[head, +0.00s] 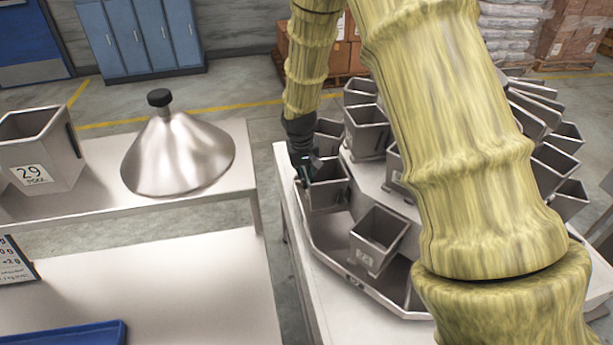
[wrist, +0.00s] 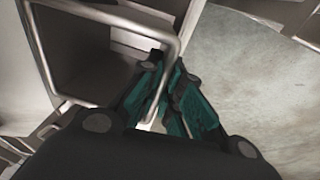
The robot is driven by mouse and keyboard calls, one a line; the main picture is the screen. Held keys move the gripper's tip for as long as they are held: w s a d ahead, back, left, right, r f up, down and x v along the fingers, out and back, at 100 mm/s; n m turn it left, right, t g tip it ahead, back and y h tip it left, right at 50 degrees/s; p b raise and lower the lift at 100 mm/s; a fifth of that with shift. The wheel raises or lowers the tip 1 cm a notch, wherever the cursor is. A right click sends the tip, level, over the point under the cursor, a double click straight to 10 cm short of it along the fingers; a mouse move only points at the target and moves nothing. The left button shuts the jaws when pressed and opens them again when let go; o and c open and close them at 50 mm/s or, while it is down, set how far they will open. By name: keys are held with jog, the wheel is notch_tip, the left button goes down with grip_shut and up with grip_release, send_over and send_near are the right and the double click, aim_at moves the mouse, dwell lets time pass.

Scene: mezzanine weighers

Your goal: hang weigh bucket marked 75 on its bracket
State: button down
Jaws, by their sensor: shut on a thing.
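My gripper (head: 304,172) is shut on the rim of a grey metal weigh bucket (head: 328,197) at the left side of the weigher. The bucket is upright with its open top facing up. In the wrist view, the fingers (wrist: 165,88) close on one side of the square rim of the bucket (wrist: 85,58). No number on this bucket is readable, so I cannot tell whether it is marked 75. Its bracket is hidden, and I cannot tell whether the bucket touches it.
The round weigher carries several other buckets, including a front one (head: 378,238). To the left, a steel bench (head: 95,212) bears a bucket marked 29 (head: 48,148) and a cone with a black knob (head: 180,158). A blue tray (head: 75,333) lies lower. My arm hides much of the weigher.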

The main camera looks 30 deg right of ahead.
jog(key=shift+f, duration=0.3)
jog(key=c, duration=1.5)
grip_release()
jog(key=r, duration=0.4)
jog(key=a+r, duration=0.1)
jog(key=r, duration=0.3)
jog(key=s+r, duration=0.1)
jog(key=r, duration=0.3)
jog(key=shift+a, duration=0.3)
